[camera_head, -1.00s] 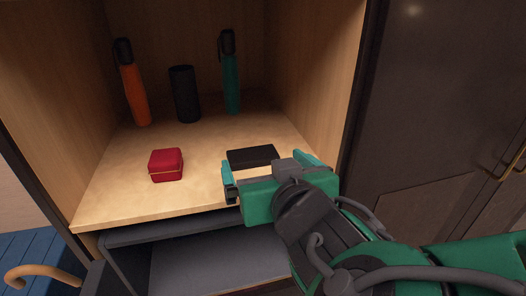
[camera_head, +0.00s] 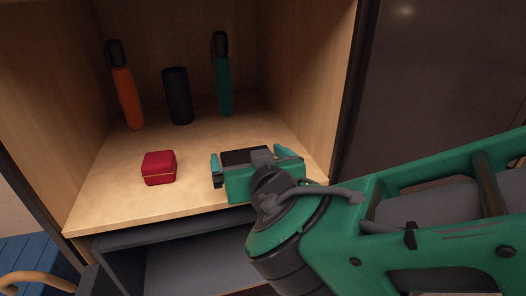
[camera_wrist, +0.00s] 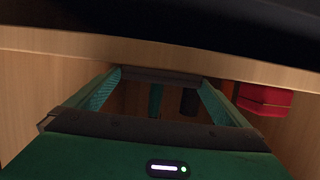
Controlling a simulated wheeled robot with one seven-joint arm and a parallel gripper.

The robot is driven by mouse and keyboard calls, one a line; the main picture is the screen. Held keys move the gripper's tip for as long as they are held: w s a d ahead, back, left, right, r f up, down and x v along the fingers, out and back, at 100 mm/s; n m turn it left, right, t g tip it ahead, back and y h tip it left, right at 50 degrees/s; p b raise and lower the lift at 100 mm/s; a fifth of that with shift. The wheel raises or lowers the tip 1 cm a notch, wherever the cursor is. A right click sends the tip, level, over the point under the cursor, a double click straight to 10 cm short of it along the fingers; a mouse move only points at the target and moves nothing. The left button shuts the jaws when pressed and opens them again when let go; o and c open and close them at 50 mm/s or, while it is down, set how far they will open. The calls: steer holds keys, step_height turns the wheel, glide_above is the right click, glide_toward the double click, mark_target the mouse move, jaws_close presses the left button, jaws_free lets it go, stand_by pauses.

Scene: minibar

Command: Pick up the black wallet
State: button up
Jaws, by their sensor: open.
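The black wallet (camera_head: 238,156) lies flat on the wooden shelf, towards its front right. My gripper (camera_head: 251,161) is open and reaches over the shelf from the front, with its teal fingers at the left and right of the wallet. The gripper body hides the near part of the wallet. In the wrist view, which appears upside down, a dark flat shape that looks like the wallet (camera_wrist: 160,76) spans the gap between the fingertips. I cannot tell whether the fingers touch it.
A red box (camera_head: 159,168) sits left of my gripper on the shelf (camera_head: 110,205). An orange bottle (camera_head: 130,98), a black cylinder (camera_head: 178,97) and a teal bottle (camera_head: 224,88) stand at the back. Cabinet walls enclose both sides. A dark compartment lies below.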

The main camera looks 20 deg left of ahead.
steer(key=c, duration=1)
